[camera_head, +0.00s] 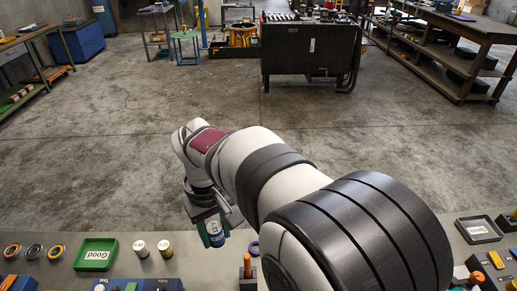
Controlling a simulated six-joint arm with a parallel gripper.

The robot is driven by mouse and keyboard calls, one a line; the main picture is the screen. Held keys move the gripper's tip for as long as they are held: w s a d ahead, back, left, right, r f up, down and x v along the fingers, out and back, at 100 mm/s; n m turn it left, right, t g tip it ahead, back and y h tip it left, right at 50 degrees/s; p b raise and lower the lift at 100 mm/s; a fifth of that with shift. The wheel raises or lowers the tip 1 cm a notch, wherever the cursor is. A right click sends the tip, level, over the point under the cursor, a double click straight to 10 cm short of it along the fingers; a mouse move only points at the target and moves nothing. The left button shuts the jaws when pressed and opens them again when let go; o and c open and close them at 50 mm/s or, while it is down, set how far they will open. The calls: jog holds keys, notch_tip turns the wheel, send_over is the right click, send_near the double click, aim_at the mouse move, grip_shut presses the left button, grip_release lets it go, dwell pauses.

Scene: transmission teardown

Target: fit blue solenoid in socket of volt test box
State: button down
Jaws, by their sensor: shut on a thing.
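My gripper (211,222) points down above the near workbench, left of centre. It is shut on a small cylinder with a pale label and a blue band, the blue solenoid (216,236), held roughly upright. Its lower end is near the bench surface; I cannot tell the exact gap. A blue box marked "Test" (112,285) is at the bottom edge, to the left of and nearer than the gripper. It is partly cut off by the frame, and I cannot make out its socket clearly.
Two labelled cylinders (139,248) stand between the green "Good" tray (82,262) and my gripper. Several rings (34,251) lie at far left. A purple ring (253,248) and an orange-handled tool (247,264) are right of the gripper. A grey tray (463,230) lies at right.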

jog(key=shift+s+a+f+n, duration=1)
jog(key=shift+s+a+f, duration=0.85)
jog(key=shift+a+f, duration=0.55)
jog(key=shift+s+a+f+n, duration=1)
jog(key=shift+s+a+f, duration=1.05)
jog(key=shift+a, duration=0.55)
jog(key=shift+s+a+f+n, duration=1)
jog(key=shift+s+a+f, duration=0.7)
jog(key=shift+a+f, duration=0.75)
jog(key=shift+f, duration=0.2)
jog(key=shift+f, duration=0.2)
jog(key=shift+f, duration=0.1)
jog(key=shift+c, duration=0.2)
grip_release()
